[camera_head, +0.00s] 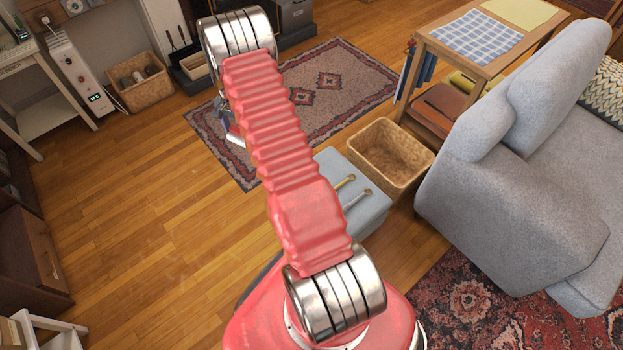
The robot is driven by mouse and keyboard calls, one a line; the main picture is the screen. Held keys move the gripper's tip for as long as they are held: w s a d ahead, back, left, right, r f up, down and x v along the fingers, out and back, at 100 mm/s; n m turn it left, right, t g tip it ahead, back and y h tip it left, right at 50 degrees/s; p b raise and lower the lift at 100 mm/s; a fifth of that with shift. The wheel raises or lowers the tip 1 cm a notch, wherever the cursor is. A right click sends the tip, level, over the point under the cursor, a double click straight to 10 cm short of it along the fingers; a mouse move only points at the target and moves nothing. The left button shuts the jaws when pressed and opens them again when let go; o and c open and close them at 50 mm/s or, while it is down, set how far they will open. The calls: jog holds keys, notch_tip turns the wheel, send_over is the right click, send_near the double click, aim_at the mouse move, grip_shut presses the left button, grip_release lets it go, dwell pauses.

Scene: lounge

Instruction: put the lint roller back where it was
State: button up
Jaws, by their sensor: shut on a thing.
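My gripper (222,112) shows only in part, beyond the far end of my red arm, over the patterned rug's left side. The arm's far joint and sleeve hide most of it. A small white and red piece (235,138) shows just below it, apparently part of the lint roller held in the jaws. Its full shape is hidden, and I cannot tell how it is tilted.
A grey-blue padded stool (372,212) bears two small tools. A wicker basket (390,155) stands beside it, near a grey armchair (520,190) and a wooden side table (480,62). Another basket (142,88) is at the back left. The wooden floor (130,200) at left is clear.

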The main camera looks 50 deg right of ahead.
jog(key=s+d+f+m, duration=0.6)
jog(key=s+d+f, duration=0.2)
jog(key=f, duration=0.3)
jog(key=s+d+f+m, duration=0.7)
jog(key=s+d+f, duration=0.1)
jog(key=d+f, duration=0.2)
jog(key=shift+d+f, duration=0.35)
jog(key=shift+d, duration=0.4)
jog(key=shift+f, duration=2.95)
jog(key=shift+f, duration=2.05)
jog(key=shift+f, duration=0.1)
